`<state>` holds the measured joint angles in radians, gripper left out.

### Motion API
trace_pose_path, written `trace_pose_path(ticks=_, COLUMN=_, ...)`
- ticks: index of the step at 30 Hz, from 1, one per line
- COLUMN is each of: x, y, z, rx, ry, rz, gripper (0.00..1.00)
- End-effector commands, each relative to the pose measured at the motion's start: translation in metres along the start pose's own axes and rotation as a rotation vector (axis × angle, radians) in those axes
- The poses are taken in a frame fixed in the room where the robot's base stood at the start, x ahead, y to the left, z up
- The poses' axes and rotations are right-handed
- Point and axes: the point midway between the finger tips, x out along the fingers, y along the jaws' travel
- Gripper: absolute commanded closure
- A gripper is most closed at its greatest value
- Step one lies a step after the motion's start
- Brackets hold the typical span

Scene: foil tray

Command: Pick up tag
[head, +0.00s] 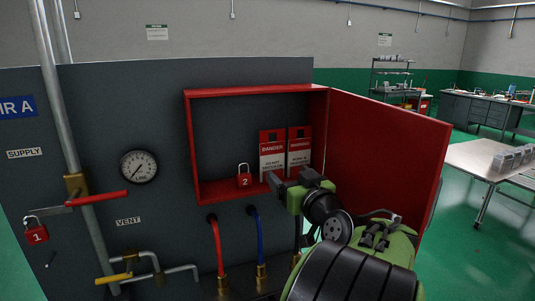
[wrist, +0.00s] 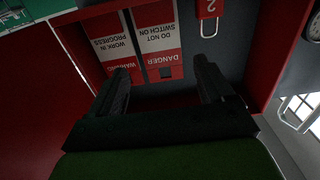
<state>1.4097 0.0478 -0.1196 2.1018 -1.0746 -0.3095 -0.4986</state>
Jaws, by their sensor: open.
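Two red and white tags stand side by side in the open red box. The left one in the head view is the "DANGER, DO NOT SWITCH ON" tag (head: 272,150); beside it is the "WARNING, WORK IN PROGRESS" tag (head: 299,146). My gripper (head: 288,178) is open in front of the tags' lower ends. In the wrist view, which is upside down, the danger tag (wrist: 161,42) lies between the lines of my gripper's fingers (wrist: 162,72). The warning tag (wrist: 112,42) lies beyond the left finger, which covers part of it. I cannot tell whether a finger touches a tag.
Red padlock 2 (head: 244,178) sits in the box (head: 257,91) left of the tags. The box door (head: 390,145) stands open to the right. Red padlock 1 (head: 36,235), a gauge (head: 139,167) and a red valve handle (head: 98,198) are farther left.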

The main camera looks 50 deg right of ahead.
Motion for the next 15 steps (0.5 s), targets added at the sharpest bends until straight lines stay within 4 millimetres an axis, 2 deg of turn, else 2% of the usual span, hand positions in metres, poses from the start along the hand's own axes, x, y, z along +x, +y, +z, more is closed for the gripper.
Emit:
trace_pose_path(ticks=3, x=0.029, y=-0.001, z=-0.003, rx=0.001, ry=-0.002, rz=-0.004, gripper=0.19)
trace_pose_path(ticks=8, x=0.048, y=0.000, z=-0.002, rx=0.001, ry=-0.002, rz=-0.001, gripper=0.19)
trace_pose_path(ticks=15, x=0.091, y=-0.001, z=-0.004, rx=0.001, ry=-0.002, rz=-0.002, gripper=0.19)
